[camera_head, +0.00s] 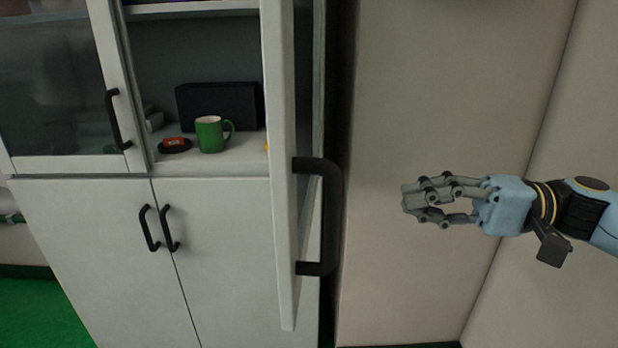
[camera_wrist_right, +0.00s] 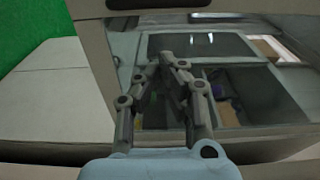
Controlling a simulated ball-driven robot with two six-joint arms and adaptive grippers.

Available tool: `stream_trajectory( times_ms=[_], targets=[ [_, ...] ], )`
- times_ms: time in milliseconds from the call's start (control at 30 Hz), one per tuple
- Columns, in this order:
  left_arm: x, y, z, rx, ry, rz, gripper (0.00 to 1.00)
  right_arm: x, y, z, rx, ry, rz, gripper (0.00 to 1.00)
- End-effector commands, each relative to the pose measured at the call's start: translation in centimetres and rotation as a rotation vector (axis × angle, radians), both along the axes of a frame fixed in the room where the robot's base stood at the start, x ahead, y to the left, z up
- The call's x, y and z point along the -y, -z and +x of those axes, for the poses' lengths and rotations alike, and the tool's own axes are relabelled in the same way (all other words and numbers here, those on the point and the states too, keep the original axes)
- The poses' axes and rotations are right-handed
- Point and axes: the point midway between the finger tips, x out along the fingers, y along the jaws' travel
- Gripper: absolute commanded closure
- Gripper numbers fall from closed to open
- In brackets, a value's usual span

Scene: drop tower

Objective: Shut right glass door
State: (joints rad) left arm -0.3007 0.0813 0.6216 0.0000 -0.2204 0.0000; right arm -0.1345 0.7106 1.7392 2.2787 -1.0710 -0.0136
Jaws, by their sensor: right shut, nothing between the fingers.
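The right glass door (camera_head: 283,230) of the white cabinet stands open, swung out toward me and seen nearly edge-on in the head view. Its black handle (camera_head: 331,215) is on the door's right side. My right gripper (camera_head: 405,203) is to the right of the handle, apart from it, in front of the beige wall. Its fingers are shut and empty. In the right wrist view the gripper fingers (camera_wrist_right: 165,62) come close together in front of a glass panel (camera_wrist_right: 205,46). My left gripper is not in view.
Behind the open door, the shelf holds a green mug (camera_head: 209,134), a dark box (camera_head: 228,104) and a small dark dish (camera_head: 174,145). The left glass door (camera_head: 137,150) is shut. Lower cabinet doors (camera_head: 100,240) are shut. Space between gripper and handle is clear.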

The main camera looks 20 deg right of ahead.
Motion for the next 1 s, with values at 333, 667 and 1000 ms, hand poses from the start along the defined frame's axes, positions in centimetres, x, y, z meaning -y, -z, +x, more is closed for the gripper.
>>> stream_trajectory(
  times_ms=[333,667,1000],
  targets=[
    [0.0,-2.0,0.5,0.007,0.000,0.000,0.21,-6.1,-0.3,2.6,0.002,0.003,0.010,1.00],
    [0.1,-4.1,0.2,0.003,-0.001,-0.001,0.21,-11.3,-0.1,4.8,-0.003,0.004,0.004,1.00],
    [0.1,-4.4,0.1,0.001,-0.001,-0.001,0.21,-12.4,0.2,5.2,-0.002,0.003,0.001,1.00]
  ],
)
